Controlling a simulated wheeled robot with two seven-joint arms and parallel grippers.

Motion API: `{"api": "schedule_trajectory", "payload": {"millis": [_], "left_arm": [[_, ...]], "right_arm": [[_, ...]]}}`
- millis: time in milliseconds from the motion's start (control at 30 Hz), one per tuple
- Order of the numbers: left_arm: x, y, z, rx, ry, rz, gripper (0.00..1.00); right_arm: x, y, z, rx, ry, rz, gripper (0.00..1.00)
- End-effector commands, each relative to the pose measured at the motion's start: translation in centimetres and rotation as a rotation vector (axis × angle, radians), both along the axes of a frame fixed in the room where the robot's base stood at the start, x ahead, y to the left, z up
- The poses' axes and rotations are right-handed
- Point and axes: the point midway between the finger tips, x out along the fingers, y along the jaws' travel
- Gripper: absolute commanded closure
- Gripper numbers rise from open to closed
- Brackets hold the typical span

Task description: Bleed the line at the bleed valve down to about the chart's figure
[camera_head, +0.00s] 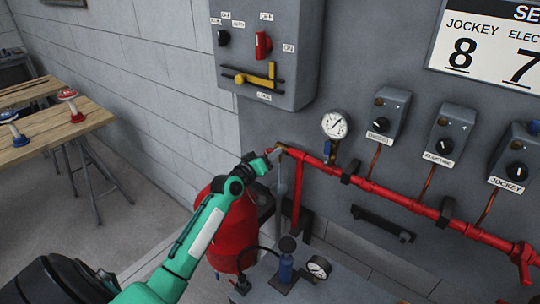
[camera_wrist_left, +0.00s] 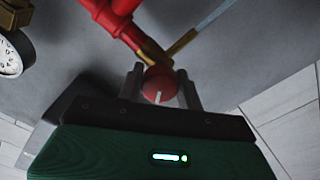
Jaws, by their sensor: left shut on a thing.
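The bleed valve's round red knob (camera_wrist_left: 158,84) with a white mark sits at the left end of the red pipe (camera_head: 375,188). My left gripper (camera_head: 273,153) is shut on this knob; in the left wrist view its two fingers (camera_wrist_left: 160,78) stand either side of it. A brass spout (camera_wrist_left: 180,43) shows behind the knob, and a pale bluish streak like water runs from it. The white pressure gauge (camera_head: 335,124) is above the pipe; its needle is too small to read exactly. The chart (camera_head: 490,45) shows JOCKEY 8 and a partly cut-off ELEC 7. My right gripper is not in view.
A grey switch box (camera_head: 268,50) with a yellow lever hangs above. Three small knob boxes, one labelled JOCKEY (camera_head: 515,160), line the wall at right. A red tank (camera_head: 230,235) and a blue hand pump (camera_head: 286,265) stand below. A wooden table (camera_head: 50,130) is at left.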

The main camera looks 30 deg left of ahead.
Motion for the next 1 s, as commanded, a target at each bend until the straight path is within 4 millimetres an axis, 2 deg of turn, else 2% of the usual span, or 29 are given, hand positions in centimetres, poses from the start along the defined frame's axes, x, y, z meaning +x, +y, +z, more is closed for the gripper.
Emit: {"api": "schedule_trajectory", "payload": {"millis": [100, 133, 200, 233, 533, 667, 1000], "left_arm": [[0.0, 0.1, 0.1, 0.001, -0.002, 0.001, 0.87], [0.0, 0.1, 0.1, 0.001, -0.002, 0.001, 0.58], [0.0, 0.0, 0.1, 0.001, -0.002, 0.001, 0.44], [0.0, 0.0, 0.1, 0.001, -0.002, 0.001, 0.42], [-0.1, 0.0, 0.0, 0.002, 0.0, 0.0, 0.42], [-1.1, 0.1, -0.2, 0.002, 0.0, 0.0, 0.42], [-7.3, 0.6, -0.4, 0.004, 0.001, 0.0, 0.42]], "right_arm": [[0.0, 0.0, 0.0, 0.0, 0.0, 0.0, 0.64], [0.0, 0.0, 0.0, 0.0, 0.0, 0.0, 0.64], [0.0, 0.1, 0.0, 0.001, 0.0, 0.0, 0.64], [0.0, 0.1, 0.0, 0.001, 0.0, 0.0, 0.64], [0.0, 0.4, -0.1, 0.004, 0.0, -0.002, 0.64], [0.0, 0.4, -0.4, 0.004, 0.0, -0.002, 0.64], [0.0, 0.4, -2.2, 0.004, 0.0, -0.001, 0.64]]}}
